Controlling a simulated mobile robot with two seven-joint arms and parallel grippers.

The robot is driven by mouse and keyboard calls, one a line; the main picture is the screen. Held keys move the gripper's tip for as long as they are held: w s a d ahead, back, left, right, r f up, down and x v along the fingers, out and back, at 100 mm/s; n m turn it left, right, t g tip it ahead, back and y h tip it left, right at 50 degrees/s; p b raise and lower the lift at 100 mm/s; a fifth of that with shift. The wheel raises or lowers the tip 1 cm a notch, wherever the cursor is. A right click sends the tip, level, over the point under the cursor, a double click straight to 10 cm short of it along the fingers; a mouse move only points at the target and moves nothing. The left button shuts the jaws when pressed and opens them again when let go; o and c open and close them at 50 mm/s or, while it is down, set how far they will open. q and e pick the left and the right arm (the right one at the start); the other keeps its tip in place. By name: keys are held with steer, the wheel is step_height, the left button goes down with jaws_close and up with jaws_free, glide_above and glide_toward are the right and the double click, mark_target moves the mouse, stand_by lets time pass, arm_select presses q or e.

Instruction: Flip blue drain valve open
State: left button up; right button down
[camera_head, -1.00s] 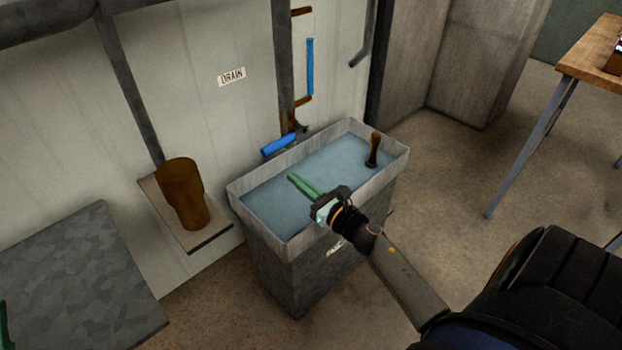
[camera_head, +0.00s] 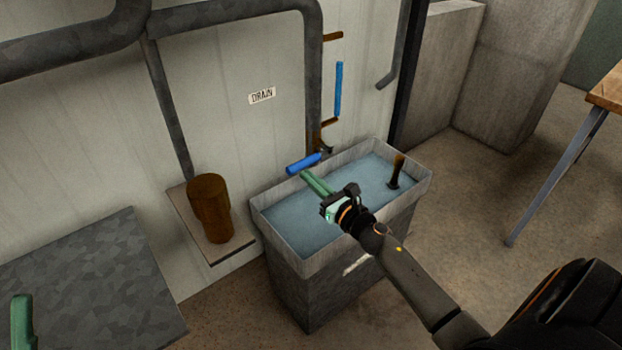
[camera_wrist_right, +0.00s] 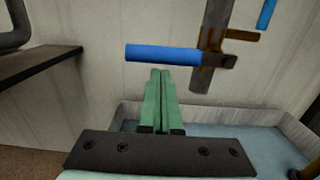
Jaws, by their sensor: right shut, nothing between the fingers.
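The blue drain valve handle (camera_head: 304,163) sticks out to the left from the grey pipe above the back edge of the sink, below and right of the DRAIN label (camera_head: 262,95). In the right wrist view the handle (camera_wrist_right: 163,53) lies level, just beyond my fingertips. My right gripper (camera_head: 305,175) is shut and empty, its green fingers together, just below the handle; it also shows in the right wrist view (camera_wrist_right: 160,72). I cannot tell whether the fingertips touch the handle. Part of my left gripper (camera_head: 22,315) shows at the lower left edge; its jaws are not clear.
The grey sink (camera_head: 290,252) holds water, with a dark-handled tool (camera_head: 396,172) at its right end. A vertical blue tube (camera_head: 338,90) is on the wall. A rusty cylinder (camera_head: 213,215) stands on a shelf at left. A grey table (camera_head: 95,270) is at lower left.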

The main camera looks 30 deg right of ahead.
arm_select(q)
steer(key=shift+w+r, duration=0.1)
arm_select(e)
steer(key=shift+r, duration=0.2)
arm_select(q)
steer(key=shift+w+y+p, duration=0.3)
steer(key=shift+p, duration=0.1)
arm_select(e)
steer(key=shift+a+r+m, duration=0.1)
steer(key=shift+r+m, duration=0.1)
steer(key=shift+m, duration=0.3)
